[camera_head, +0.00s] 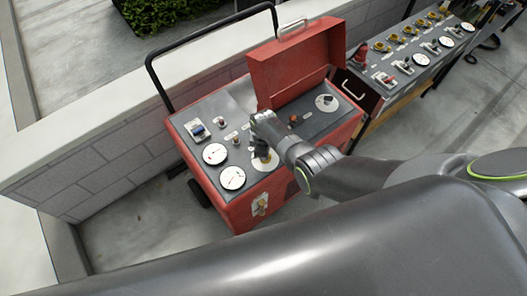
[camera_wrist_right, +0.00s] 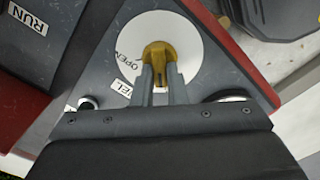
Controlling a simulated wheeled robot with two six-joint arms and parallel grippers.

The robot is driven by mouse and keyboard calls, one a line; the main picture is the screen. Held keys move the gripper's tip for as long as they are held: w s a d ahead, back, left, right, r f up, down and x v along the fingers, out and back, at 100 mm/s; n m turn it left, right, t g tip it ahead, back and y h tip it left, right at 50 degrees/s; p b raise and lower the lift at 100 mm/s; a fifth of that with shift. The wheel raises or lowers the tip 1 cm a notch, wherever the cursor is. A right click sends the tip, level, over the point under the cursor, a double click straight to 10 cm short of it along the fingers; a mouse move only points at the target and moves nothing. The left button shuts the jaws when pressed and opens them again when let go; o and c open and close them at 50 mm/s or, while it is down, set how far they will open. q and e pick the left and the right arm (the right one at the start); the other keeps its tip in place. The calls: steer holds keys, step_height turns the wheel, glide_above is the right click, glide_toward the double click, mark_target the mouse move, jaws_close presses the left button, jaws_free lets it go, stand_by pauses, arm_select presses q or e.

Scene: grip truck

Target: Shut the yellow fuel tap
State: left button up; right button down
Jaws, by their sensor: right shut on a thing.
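The yellow fuel tap (camera_wrist_right: 158,50) sits on a round white plate (camera_wrist_right: 188,42) in the right wrist view. An OPEN label (camera_wrist_right: 130,40) lies on the plate's left side, and a partly hidden label ending in "UEL" (camera_wrist_right: 122,88) is below it. My right gripper (camera_wrist_right: 160,78) is shut on the tap, with one finger on each side of its handle. In the head view my right gripper (camera_head: 260,150) reaches down onto the red machine's grey panel and largely hides the tap. My left gripper is not in view.
The red machine (camera_head: 240,212) has two white gauges (camera_head: 232,178) left of my gripper and a raised red lid (camera_head: 298,62) behind it. A RUN label (camera_wrist_right: 27,20) shows in the wrist view. A second panel (camera_head: 405,60) stands at the right; a low wall (camera_head: 95,165) runs behind.

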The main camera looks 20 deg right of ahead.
stand_by(0.4)
steer(key=c, duration=1.4)
jaws_free()
steer(key=shift+c, duration=0.2)
steer(key=shift+r, duration=0.45)
step_height(320, 180, up, 7)
steer(key=p, duration=0.3)
steer(key=shift+r, duration=0.15)
step_height(320, 180, up, 9)
steer(key=shift+r, duration=0.15)
